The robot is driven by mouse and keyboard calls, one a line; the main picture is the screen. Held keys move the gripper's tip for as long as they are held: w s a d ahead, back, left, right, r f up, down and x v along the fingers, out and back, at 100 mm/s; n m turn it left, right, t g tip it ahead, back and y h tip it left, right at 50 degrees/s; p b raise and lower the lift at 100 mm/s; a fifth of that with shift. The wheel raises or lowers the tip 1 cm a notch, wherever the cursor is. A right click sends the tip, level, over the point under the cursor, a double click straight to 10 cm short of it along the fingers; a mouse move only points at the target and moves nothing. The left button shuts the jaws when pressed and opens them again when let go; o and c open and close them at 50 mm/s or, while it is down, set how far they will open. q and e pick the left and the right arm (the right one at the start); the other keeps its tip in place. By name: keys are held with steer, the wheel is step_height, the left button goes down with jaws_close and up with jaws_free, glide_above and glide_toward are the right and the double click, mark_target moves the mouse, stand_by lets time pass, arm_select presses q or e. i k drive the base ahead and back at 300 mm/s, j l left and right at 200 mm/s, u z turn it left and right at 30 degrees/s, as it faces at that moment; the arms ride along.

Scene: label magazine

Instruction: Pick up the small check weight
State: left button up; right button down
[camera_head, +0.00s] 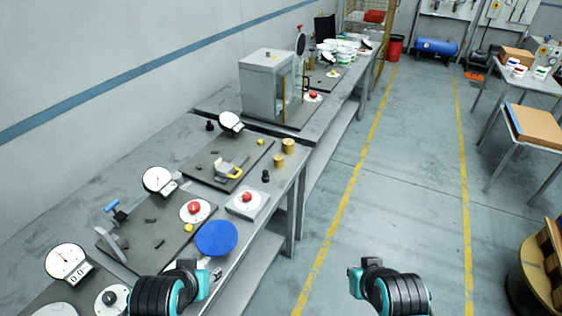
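Two brass cylinders that look like check weights stand near the bench's right edge: one farther back (288,146) and one just in front of it (280,160). A small dark knobbed piece (265,176) stands nearer, and a similar dark piece (210,125) is by the wall side. I cannot tell for sure which is the small check weight. My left gripper (205,277) is low over the bench's front edge, near the blue disc and apart from the cylinders. My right gripper (357,281) is over the floor, right of the bench. Their finger openings are not clear.
A blue round disc (216,238), a red-button box (246,202) and dial gauges (158,180) crowd the near bench. A grey glass-fronted cabinet (268,88) stands farther back. The floor aisle between the yellow lines (345,190) is clear. A wooden spool (540,270) is at right.

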mark_target(279, 159)
steer(key=i+l+u, duration=0.1)
steer(key=i+l, duration=0.45)
steer(key=l, duration=0.15)
steer(key=i+l+u, duration=0.15)
steer(key=i+l, duration=0.4)
steer(key=l, duration=0.2)
steer(key=i+l+u, duration=0.15)
steer(key=i+l, duration=0.3)
steer(key=l, duration=0.35)
steer(key=i+u, duration=0.05)
